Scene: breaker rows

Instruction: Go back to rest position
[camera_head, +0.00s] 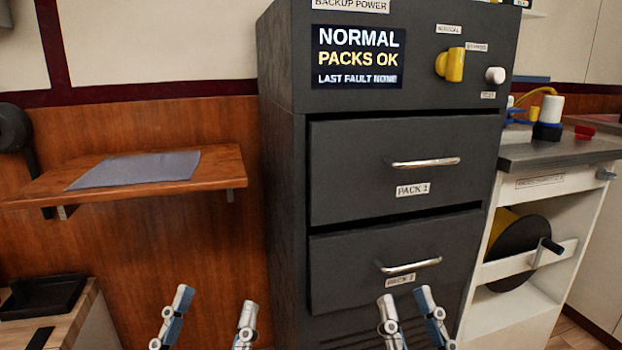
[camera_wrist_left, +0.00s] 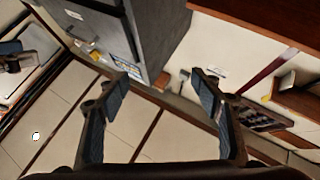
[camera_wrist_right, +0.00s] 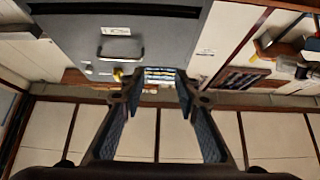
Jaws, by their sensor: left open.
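My left gripper (camera_head: 212,310) is open and empty at the bottom of the head view, in front of the wood panel left of the dark cabinet. Its spread fingers also show in the left wrist view (camera_wrist_left: 165,95). My right gripper (camera_head: 408,308) is open and empty in front of the cabinet's lower part, below the lower drawer's handle in the picture. Its parted fingers show in the right wrist view (camera_wrist_right: 152,100). The dark backup power cabinet (camera_head: 283,150) has an upper drawer (camera_head: 350,160) and a lower drawer (camera_head: 345,260). Neither gripper touches anything visible.
A screen (camera_head: 358,57) reads NORMAL, PACKS OK. A yellow knob (camera_head: 452,65) and white button (camera_head: 495,75) sit beside it. A wooden shelf (camera_head: 215,170) juts out at left with a grey sheet (camera_head: 135,169). A white cart (camera_head: 520,300) with a reel stands at right.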

